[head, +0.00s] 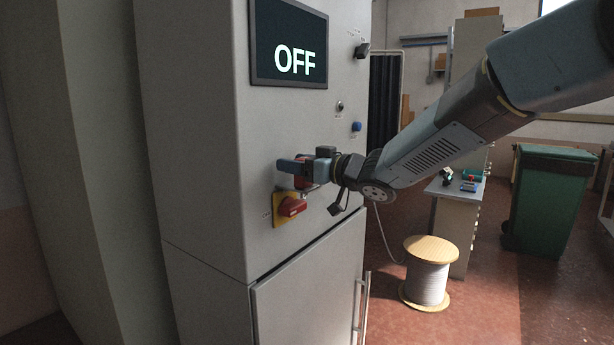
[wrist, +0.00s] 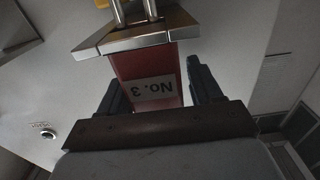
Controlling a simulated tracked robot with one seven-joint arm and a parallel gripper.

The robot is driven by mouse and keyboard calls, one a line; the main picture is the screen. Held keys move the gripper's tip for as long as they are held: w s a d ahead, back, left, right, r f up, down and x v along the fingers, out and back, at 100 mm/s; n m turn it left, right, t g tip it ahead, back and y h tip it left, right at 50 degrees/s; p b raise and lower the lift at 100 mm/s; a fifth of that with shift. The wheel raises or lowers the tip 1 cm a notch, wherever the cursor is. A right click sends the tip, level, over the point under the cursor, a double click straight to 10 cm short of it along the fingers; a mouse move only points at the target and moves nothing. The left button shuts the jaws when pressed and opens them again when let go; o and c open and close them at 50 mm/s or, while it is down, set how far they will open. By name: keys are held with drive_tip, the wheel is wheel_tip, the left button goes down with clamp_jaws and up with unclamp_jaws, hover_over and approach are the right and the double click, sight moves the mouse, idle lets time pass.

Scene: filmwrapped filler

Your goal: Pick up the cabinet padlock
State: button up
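The padlock has a red body (wrist: 143,69) with a white "No. 3" label, upside down in the wrist view, a metal top and a shackle running up out of frame. In the head view, its red body (head: 302,172) shows partly behind my fingers, at the cabinet front just above the rotary switch. My gripper (wrist: 160,85) has one dark finger on each side of the body. The left finger is very close to or against it; a narrow gap shows at the right finger. My gripper also shows in the head view (head: 296,168).
The grey cabinet (head: 200,130) bears an "OFF" screen (head: 290,45) and a red-and-yellow rotary switch (head: 291,207). A cable spool (head: 426,285) stands on the floor at right, before a bench and a green bin (head: 548,200). Floor between is clear.

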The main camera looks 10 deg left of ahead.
drive_tip(key=c, duration=1)
drive_tip(key=shift+r, duration=0.1)
